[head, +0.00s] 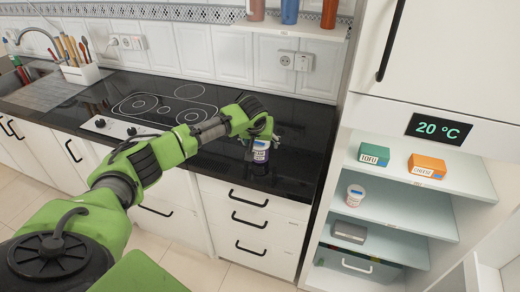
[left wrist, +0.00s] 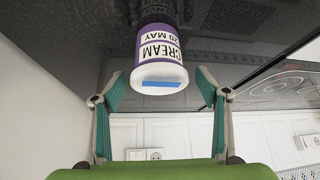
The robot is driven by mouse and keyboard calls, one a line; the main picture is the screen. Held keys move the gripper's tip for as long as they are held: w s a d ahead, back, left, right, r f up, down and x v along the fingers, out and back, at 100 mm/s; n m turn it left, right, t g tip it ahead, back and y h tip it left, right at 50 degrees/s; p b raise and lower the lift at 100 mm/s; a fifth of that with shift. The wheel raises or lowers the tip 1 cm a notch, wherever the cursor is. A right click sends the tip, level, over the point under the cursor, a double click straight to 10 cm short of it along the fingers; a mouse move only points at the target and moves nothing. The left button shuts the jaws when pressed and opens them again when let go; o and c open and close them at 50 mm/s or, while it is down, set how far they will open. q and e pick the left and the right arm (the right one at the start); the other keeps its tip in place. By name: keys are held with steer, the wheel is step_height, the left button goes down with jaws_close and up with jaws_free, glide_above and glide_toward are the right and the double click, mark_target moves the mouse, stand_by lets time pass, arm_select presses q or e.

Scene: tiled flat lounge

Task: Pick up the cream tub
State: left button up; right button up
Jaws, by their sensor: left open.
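The cream tub (head: 261,151) stands on the black worktop near its front edge, a white tub with a purple label. In the left wrist view the tub (left wrist: 159,65) shows the words "CREAM 20 MAY" and a blue strip on its white end. My left gripper (head: 262,140) is at the tub in the head view. In the left wrist view its two fingers (left wrist: 161,90) are spread wide, with the tub between and a little beyond their tips. A gap shows on each side of the tub. My right gripper is in neither view.
An open fridge on the right holds a tofu box (head: 374,154), a cheese box (head: 427,166), a white tub (head: 355,195) and a grey box (head: 349,231). A hob (head: 165,107) lies left of the tub. A shelf with bottles (head: 290,12) hangs above.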

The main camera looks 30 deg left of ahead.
arm_select(q)
steer(key=c, duration=1.4)
steer(key=shift+r, duration=0.15)
